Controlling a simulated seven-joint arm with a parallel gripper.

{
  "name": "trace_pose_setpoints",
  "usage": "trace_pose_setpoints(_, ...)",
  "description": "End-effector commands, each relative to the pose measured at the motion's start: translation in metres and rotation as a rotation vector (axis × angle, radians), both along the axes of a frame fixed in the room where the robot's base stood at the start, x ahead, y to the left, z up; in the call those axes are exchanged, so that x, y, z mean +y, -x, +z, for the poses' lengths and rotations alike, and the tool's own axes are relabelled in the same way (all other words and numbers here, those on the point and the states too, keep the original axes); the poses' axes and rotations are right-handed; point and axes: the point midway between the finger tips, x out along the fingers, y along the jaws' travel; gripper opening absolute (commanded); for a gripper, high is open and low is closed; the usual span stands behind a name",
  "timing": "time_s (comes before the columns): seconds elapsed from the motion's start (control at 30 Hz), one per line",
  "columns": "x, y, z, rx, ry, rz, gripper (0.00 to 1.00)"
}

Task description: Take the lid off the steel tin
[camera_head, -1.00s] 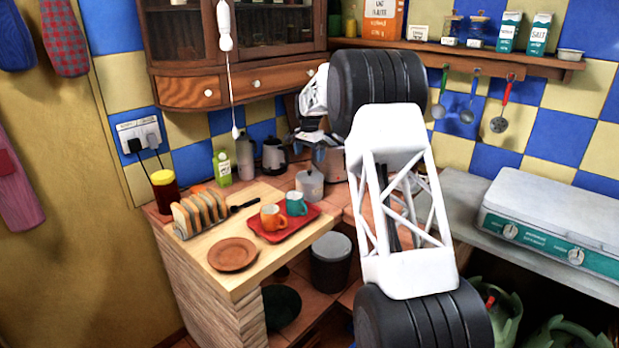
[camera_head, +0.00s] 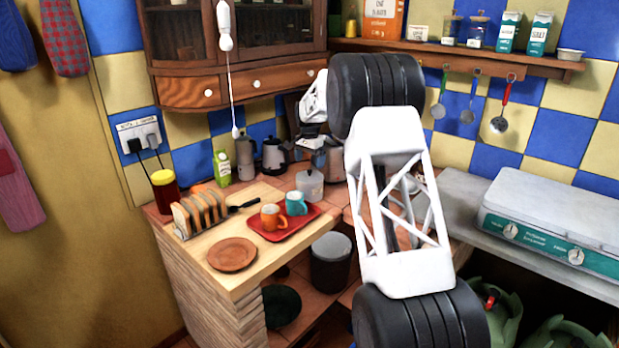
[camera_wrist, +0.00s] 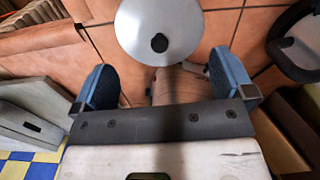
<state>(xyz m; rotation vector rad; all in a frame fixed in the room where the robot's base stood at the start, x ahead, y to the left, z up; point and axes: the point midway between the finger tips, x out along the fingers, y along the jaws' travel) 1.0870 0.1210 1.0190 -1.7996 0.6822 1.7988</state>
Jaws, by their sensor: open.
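The steel tin (camera_head: 310,186) stands upright on the tiled counter, just behind the red tray, with its lid on. In the wrist view its round, pale grey lid (camera_wrist: 185,35) with a small black knob (camera_wrist: 159,43) shows at the top middle, cut off by the upper edge. My gripper (camera_wrist: 165,72) is open and empty, with its two blue-padded fingers spread apart. The lid lies ahead of the gap between them. In the head view my gripper (camera_head: 310,143) is small, partly hidden by my arm, and above and behind the tin.
A red tray (camera_head: 270,236) holds an orange mug and a teal mug. A toast rack (camera_head: 200,212), a brown plate (camera_head: 232,254) and a dark-handled utensil lie on the wooden board. A bottle, a grey canister and a kettle (camera_head: 274,156) stand behind. A dark round object (camera_wrist: 297,45) is at right.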

Motion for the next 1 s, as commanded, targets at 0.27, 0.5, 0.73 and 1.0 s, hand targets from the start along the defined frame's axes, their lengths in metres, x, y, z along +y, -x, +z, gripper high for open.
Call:
trace_pose_setpoints(0.27, -0.001, 0.000, -0.021, 0.003, 0.000, 0.000, 1.00)
trace_pose_setpoints(0.5, -0.001, 0.000, -0.045, 0.003, 0.000, 0.000, 1.00)
trace_pose_setpoints(0.73, -0.001, 0.000, -0.052, 0.000, 0.000, 0.000, 1.00)
trace_pose_setpoints(1.0, -0.001, 0.000, -0.052, 0.000, 0.000, 0.000, 1.00)
